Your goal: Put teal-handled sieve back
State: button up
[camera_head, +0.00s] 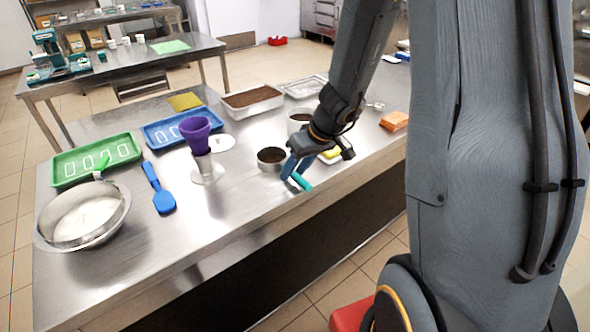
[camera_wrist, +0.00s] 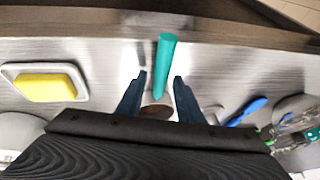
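The teal handle (camera_head: 301,181) of the sieve shows near the table's front edge, just below my gripper's fingers. In the wrist view the teal handle (camera_wrist: 166,62) points away from me, with its near end between the fingertips. My gripper (camera_head: 294,168) reaches down over the table. In the wrist view my gripper (camera_wrist: 159,78) is open, with a visible gap on each side of the handle. The sieve's head cannot be made out. A brown round surface (camera_wrist: 156,111) lies below the handle's near end, between the fingers.
A metal cup (camera_head: 271,160) with brown contents stands left of my gripper. A yellow sponge (camera_wrist: 46,87) lies in a white dish close by. A blue spatula (camera_head: 160,190), a purple funnel (camera_head: 196,130), green tray (camera_head: 97,160) and steel bowl (camera_head: 83,235) stand further left. The front middle is clear.

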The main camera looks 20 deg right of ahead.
jog(key=shift+r, duration=0.1)
jog(key=shift+r, duration=0.1)
jog(key=v, duration=1.2)
jog(key=s+a+f+m+g+h, duration=0.1)
jog(key=s+a+f, duration=0.2)
jog(key=s, duration=0.3)
jog(key=s+a+f+m+g+h, duration=0.1)
jog(key=s+a+f+m+h, duration=0.1)
jog(key=s, duration=0.3)
jog(key=shift+s+a+f+b, duration=0.35)
jog(key=shift+s+b, duration=0.05)
jog(key=shift+b, duration=0.05)
